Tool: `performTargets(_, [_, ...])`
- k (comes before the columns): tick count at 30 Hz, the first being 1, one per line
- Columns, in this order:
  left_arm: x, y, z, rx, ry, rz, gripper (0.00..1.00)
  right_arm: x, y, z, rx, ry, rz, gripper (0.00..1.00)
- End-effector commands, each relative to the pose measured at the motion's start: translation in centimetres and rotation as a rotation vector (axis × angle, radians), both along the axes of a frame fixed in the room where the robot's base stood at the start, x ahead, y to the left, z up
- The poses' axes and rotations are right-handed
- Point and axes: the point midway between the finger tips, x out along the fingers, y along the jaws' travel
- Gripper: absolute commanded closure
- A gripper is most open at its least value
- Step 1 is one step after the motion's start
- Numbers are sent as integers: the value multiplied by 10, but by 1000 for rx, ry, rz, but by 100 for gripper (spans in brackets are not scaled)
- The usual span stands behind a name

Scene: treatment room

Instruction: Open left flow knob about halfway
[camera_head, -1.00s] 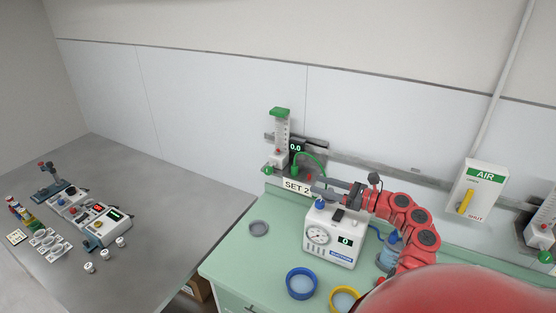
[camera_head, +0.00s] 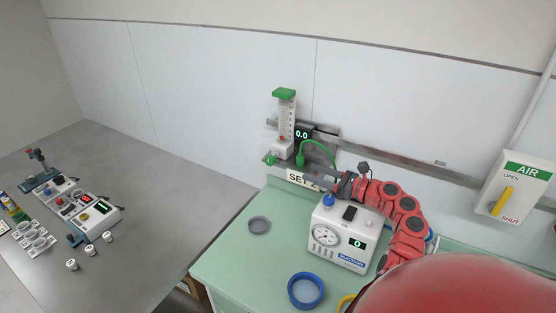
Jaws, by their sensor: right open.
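The left flowmeter (camera_head: 285,118) is a clear upright tube with a green cap, fixed to the wall rail. Its green flow knob (camera_head: 269,160) sticks out at the lower left of the tube's base. The display (camera_head: 302,134) beside it reads 0.0. A green hose fitting (camera_head: 301,159) is to the right of the knob. My right gripper (camera_head: 318,177) is open, its fingers pointing left, in front of the rail by the "SET 2" sign, which it partly covers. It is to the right of the knob and apart from it. My left gripper is not in view.
A white suction unit (camera_head: 341,236) with a blue knob stands on the green counter below my right gripper. A grey dish (camera_head: 259,225) and a blue ring (camera_head: 306,290) lie on the counter. An AIR valve box (camera_head: 515,190) with a yellow lever is on the right wall.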

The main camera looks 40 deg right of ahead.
Motion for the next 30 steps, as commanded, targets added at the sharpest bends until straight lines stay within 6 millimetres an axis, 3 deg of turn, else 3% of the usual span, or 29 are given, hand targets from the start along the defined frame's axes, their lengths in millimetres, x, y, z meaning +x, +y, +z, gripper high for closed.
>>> performTargets(9, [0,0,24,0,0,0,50,72,31,4,2,3,5,45])
performTargets(15, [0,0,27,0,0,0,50,104,44,3,-1,-1,3,45])
performTargets(21, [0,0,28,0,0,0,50,118,50,1,2,0,1,45])
performTargets(30, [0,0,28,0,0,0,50,120,50,0,0,-1,0,45])
